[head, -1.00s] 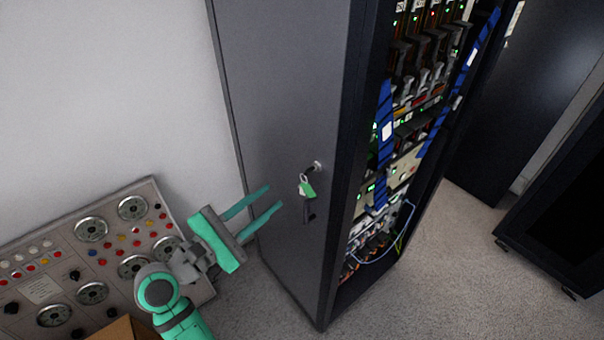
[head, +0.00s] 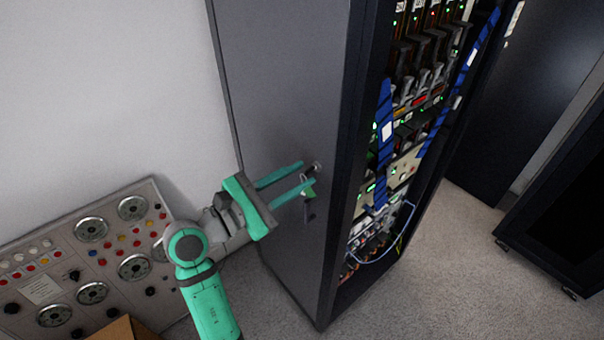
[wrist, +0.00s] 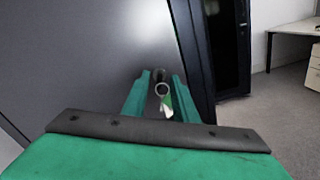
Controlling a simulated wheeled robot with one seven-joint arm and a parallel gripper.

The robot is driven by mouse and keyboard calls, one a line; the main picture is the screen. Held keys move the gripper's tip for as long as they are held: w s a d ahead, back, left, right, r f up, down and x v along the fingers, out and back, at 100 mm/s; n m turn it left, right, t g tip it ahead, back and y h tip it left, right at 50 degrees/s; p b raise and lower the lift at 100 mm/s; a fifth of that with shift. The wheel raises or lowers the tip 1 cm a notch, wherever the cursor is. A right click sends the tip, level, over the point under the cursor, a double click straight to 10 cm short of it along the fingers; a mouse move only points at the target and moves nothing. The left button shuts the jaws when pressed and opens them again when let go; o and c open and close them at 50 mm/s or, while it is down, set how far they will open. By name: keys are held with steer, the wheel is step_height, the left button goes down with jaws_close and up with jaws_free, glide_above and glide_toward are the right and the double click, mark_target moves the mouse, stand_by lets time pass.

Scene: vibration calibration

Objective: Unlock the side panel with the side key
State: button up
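The grey side panel (head: 285,90) of the tall rack has a lock near its front edge. The side key (head: 307,183) sits at the lock, with a ring and a green tag (head: 309,193) hanging from it. My teal gripper (head: 307,173) is open, its two fingertips at the key. In the wrist view the fingers (wrist: 160,90) stand apart on either side of the key's ring (wrist: 162,89) and tag. I cannot tell whether either finger touches the key. A dark handle (head: 309,211) is on the panel below the key.
A control panel with gauges (head: 92,230) stands against the wall at left. A cardboard box (head: 125,329) is at the bottom left. The rack's open front shows cables and lit modules (head: 400,130). Another dark cabinet (head: 560,220) stands at right, with clear floor (head: 470,260) between.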

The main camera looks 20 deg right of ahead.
steer(key=shift+x, duration=0.8)
steer(key=shift+c, duration=0.4)
jaws_close()
steer(key=shift+m, duration=0.3)
steer(key=m, duration=0.5)
steer(key=shift+f+m, duration=0.1)
steer(key=shift+m, duration=0.2)
steer(key=m, duration=0.6)
steer(key=shift+s+f, duration=0.1)
steer(key=shift+m, duration=0.4)
